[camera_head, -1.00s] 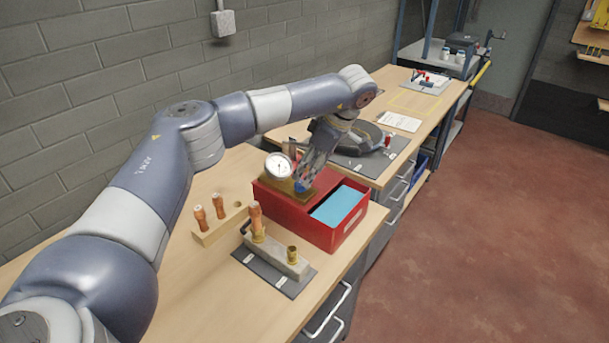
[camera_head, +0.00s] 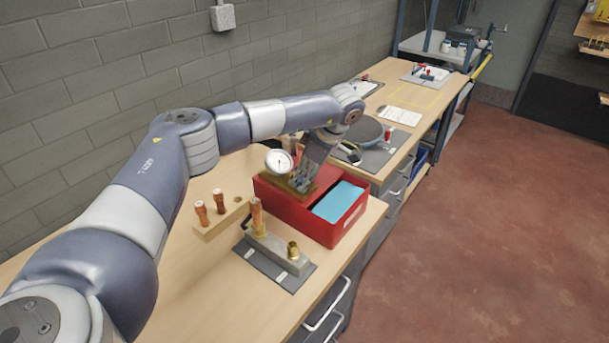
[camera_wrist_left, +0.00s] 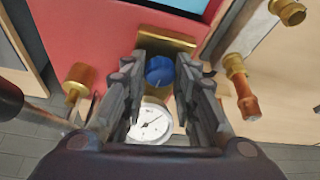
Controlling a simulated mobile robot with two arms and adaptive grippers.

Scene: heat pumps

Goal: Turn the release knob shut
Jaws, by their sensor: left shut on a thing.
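The release knob, a round blue knob (camera_wrist_left: 160,70), sits on a brass-coloured body (camera_wrist_left: 168,42) in the left wrist view. A white-faced dial gauge (camera_wrist_left: 150,122) is beside it, nearer my wrist. My left gripper (camera_wrist_left: 167,72) is shut on the blue knob, with one finger on each side. In the head view my left gripper (camera_head: 301,184) reaches down over the red bin (camera_head: 318,233), just right of the gauge (camera_head: 279,162). The knob is hidden there by the fingers. My right gripper is in neither view.
A light blue panel (camera_head: 339,202) lies in the bin's right part. In front, a wooden block (camera_head: 215,228) holds copper-coloured pieces, and a grey fixture (camera_head: 278,252) bears copper and brass fittings. A round dark device (camera_head: 362,135) stands behind. The bench's front left is clear.

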